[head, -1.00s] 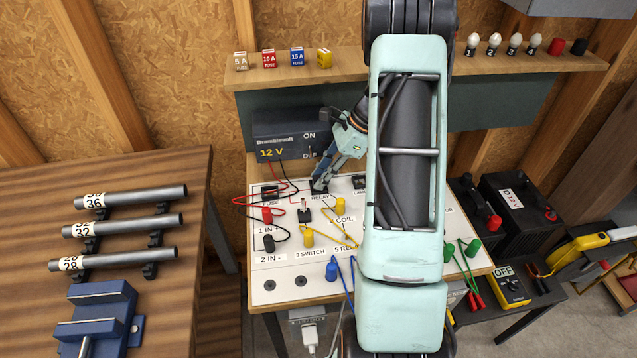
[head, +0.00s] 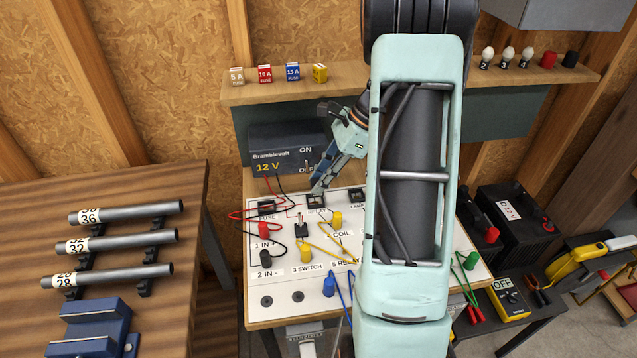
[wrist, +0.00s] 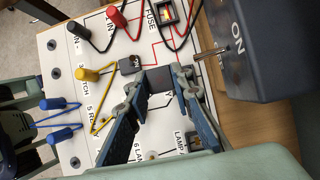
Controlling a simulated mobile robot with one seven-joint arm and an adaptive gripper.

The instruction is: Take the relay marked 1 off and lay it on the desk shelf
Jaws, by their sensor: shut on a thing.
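My gripper (head: 319,188) is at the socket marked RELAY (head: 316,202) near the back of the white circuit board (head: 283,285). In the wrist view its fingers (wrist: 162,74) are closed on a small dark block, the relay (wrist: 162,81), mostly hidden between the fingertips. I cannot read a 1 on it, nor tell whether it is fully clear of the socket. The wooden desk shelf (head: 346,84) runs along the wall behind and above the board.
Several fuses (head: 265,74) and a yellow block (head: 320,73) stand on the shelf's left part; bulbs (head: 507,58) stand at right. The 12 V supply (head: 275,150) is close behind my gripper. Jacks and wires (head: 337,250) cover the board. My arm hides the middle shelf.

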